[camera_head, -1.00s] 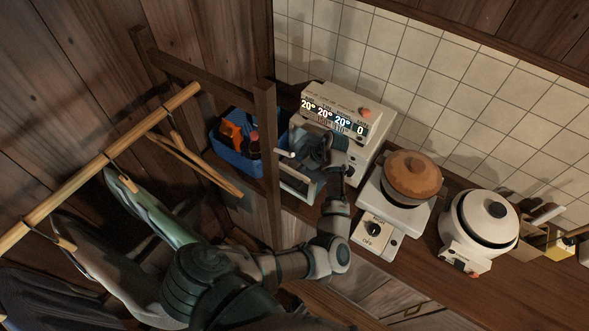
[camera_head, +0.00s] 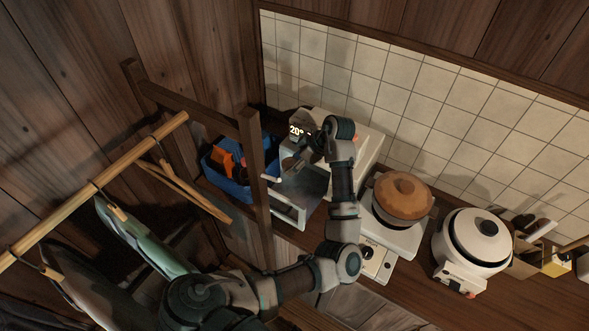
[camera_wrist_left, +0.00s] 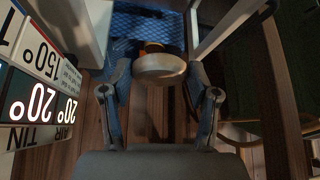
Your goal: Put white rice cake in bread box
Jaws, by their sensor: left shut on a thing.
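A pale round cake, the rice cake (camera_wrist_left: 158,68), shows in the left wrist view between the two fingers of my left gripper (camera_wrist_left: 157,76), which is shut on it. In the head view my left gripper (camera_head: 290,163) is at the front of a white box (camera_head: 367,145) with a lit temperature display, probably the bread box. Its white-framed door (camera_head: 291,218) stands out in front. My wrist hides much of the box's front and display. My right gripper is out of view.
A blue basket (camera_head: 231,185) with orange and dark things stands left of the box, behind a wooden rack post (camera_head: 254,165). A hotplate with a brown-lidded pot (camera_head: 402,197) and a white rice cooker (camera_head: 478,240) stand to the right.

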